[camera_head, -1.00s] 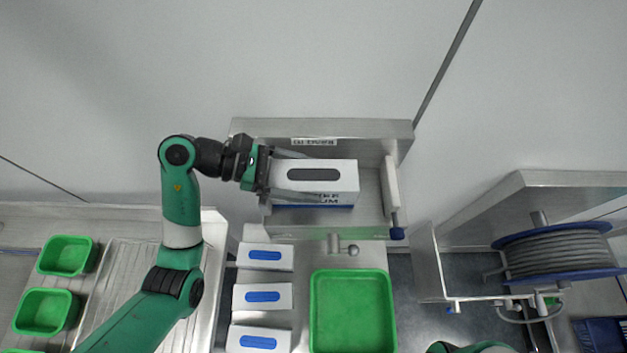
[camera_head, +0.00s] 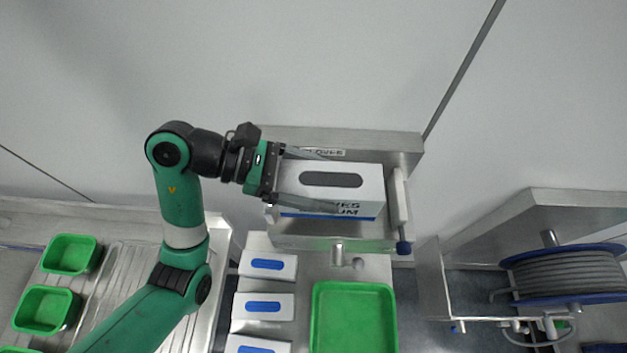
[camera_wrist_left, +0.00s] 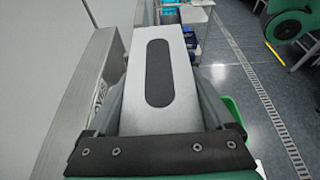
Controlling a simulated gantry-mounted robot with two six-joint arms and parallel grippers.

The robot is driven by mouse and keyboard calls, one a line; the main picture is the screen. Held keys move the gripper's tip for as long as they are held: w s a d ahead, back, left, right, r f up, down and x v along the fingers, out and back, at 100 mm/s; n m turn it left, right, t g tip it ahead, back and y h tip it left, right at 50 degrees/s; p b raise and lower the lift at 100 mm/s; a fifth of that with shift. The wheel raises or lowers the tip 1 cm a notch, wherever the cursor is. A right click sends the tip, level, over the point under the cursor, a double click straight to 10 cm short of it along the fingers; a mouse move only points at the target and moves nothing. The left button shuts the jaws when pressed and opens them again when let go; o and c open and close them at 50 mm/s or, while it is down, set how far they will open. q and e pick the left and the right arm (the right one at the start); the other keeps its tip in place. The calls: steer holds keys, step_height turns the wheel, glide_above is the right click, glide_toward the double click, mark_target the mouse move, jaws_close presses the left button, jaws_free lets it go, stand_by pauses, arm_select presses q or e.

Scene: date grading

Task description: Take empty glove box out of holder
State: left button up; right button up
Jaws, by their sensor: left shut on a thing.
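The right gripper is not in view.
Several white boxes with blue ovals (camera_head: 263,306) stand in a column below the holder. A green tray (camera_head: 354,286) is beside them. Small green bins (camera_head: 70,254) sit at left. A hose reel (camera_head: 565,270) is at right. The wall is behind the holder.

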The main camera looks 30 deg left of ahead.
arm_select(q)
steer(key=s+d+r, duration=0.6)
steer(key=d, duration=0.3)
steer(key=shift+s+r+b, duration=0.15)
steer(key=shift+r+b, duration=0.05)
steer(key=shift+b, duration=0.15)
